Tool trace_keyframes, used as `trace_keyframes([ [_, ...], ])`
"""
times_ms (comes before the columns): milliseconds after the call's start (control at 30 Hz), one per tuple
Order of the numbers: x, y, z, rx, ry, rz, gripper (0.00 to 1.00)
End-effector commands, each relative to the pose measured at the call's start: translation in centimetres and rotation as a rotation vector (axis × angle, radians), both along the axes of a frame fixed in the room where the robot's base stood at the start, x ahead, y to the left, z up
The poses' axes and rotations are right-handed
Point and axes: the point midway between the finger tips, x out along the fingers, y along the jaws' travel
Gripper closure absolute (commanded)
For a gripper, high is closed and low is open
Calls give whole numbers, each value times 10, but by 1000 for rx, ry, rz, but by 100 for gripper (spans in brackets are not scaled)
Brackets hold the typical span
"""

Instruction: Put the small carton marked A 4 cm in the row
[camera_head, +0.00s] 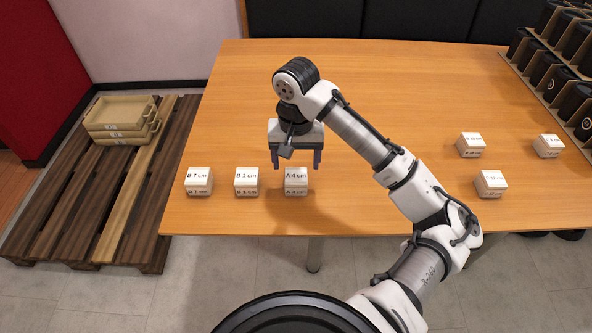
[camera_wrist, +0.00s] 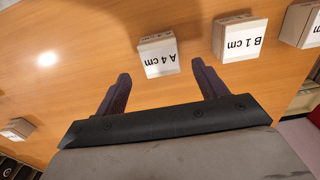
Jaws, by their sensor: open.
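The small white carton marked A 4 cm (camera_head: 296,181) stands upright on the wooden table near its front edge. It is at the right end of a row with the cartons marked B 1 cm (camera_head: 246,181) and B 7 cm (camera_head: 198,181), with gaps between them. My gripper (camera_head: 297,166) is open and empty, just above and behind the A 4 cm carton. In the wrist view the A 4 cm carton (camera_wrist: 158,54) lies beyond and between my two fingertips (camera_wrist: 160,70), and the B 1 cm carton (camera_wrist: 240,38) is to its right.
Three more small cartons stand apart on the right of the table (camera_head: 360,80): one at the back (camera_head: 470,145), one at the far right (camera_head: 548,146), one in front (camera_head: 490,184). Racks of dark cups (camera_head: 552,85) fill the right rear. Wooden trays (camera_head: 122,120) lie on a pallet at left.

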Motion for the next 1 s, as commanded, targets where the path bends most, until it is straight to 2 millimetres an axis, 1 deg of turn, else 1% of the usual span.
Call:
trace_keyframes([
  [33,1,0,12,-4,-4,0,29],
  [100,1,0,25,-3,-3,1,29],
  [200,0,0,41,-3,-2,1,29],
  [300,0,0,52,-1,-1,0,29],
  [433,0,0,60,0,1,0,29],
  [667,0,1,61,1,1,1,29],
  [733,1,7,61,13,-12,14,29],
  [767,3,14,61,26,-26,29,29],
  [833,10,43,63,80,-88,90,29],
  [867,14,61,65,116,-128,128,29],
  [967,23,144,81,284,-313,300,29],
  [1000,22,182,94,366,-404,380,29],
])
